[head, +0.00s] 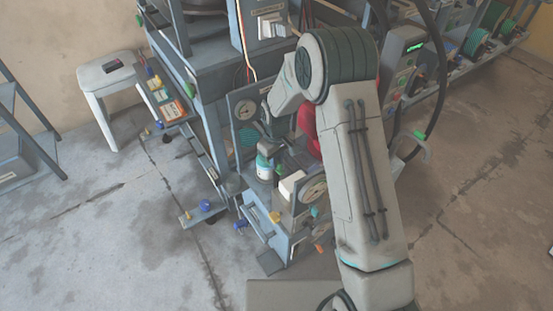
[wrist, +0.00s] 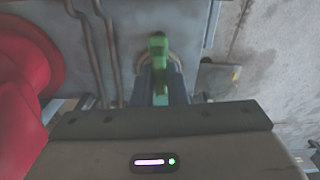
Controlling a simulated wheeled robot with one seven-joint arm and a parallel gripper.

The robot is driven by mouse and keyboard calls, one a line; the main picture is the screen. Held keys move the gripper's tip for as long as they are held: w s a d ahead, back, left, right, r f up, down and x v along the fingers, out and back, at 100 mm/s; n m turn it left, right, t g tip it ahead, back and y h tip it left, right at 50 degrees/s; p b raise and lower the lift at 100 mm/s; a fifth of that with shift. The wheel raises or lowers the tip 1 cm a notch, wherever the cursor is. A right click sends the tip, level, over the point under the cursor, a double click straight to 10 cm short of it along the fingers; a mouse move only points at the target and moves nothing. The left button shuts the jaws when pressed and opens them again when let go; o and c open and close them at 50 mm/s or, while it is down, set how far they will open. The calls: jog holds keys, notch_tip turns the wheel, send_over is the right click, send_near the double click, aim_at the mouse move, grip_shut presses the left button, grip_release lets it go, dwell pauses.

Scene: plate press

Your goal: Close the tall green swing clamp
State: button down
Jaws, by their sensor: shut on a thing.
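The green clamp (wrist: 159,62) shows in the wrist view as an upright green piece with a wider head, in front of a round pale part. My gripper (wrist: 161,88) is shut on it, with a grey finger on each side of the green piece. The clamp's lower part is hidden between the fingers and behind the gripper body. In the head view my arm reaches down to the press and hides most of the clamp area, so I cannot make out the clamp there.
A large red rounded part (wrist: 22,85) is close on the left in the wrist view, and pipes run beside it. In the head view, a gauge (head: 246,109) and a lower dial (head: 313,192) are near my wrist.

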jog(key=shift+m, duration=0.6)
jog(key=c, duration=1.4)
grip_release()
jog(key=shift+c, duration=0.2)
notch_tip(320, 180, up, 14)
jog(key=p, duration=0.3)
jog(key=shift+f, duration=0.1)
